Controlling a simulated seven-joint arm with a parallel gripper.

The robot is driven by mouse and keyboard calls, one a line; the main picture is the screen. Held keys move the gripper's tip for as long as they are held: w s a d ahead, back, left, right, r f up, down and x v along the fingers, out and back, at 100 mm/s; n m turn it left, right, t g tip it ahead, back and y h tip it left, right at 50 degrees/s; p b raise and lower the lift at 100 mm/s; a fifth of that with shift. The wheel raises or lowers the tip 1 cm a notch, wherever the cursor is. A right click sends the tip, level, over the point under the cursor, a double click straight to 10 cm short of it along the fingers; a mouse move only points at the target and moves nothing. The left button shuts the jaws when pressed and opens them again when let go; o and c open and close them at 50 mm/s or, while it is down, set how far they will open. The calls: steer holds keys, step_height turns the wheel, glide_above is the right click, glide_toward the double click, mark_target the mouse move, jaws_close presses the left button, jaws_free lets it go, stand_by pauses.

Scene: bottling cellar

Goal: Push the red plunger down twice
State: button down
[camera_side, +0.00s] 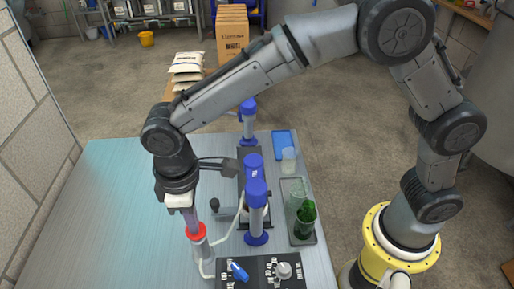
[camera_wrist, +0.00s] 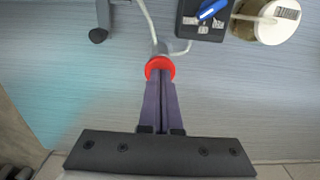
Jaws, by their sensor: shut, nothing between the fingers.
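The red plunger (camera_side: 196,231) stands on top of a pale upright cylinder at the front of the table in the side view. In the wrist view the red plunger (camera_wrist: 160,67) shows as a red disc right at my fingertips. My gripper (camera_side: 193,222) points straight down over it, with its purple fingers closed together and empty. The gripper's fingertips (camera_wrist: 160,76) overlap the near edge of the red disc in the wrist view. They look at or just above its top; I cannot tell whether they touch.
A black control panel (camera_side: 250,274) with a blue lever lies right of the plunger. Blue-capped posts (camera_side: 257,207) and a dark tray (camera_side: 302,238) with a green glass (camera_side: 305,219) stand further right. A pale hose (camera_side: 231,228) runs beside the plunger. The table's left side is clear.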

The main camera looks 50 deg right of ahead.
steer(key=shift+f, duration=0.45)
steer(key=shift+r, duration=1.85)
step_height(320, 180, up, 5)
stand_by(0.5)
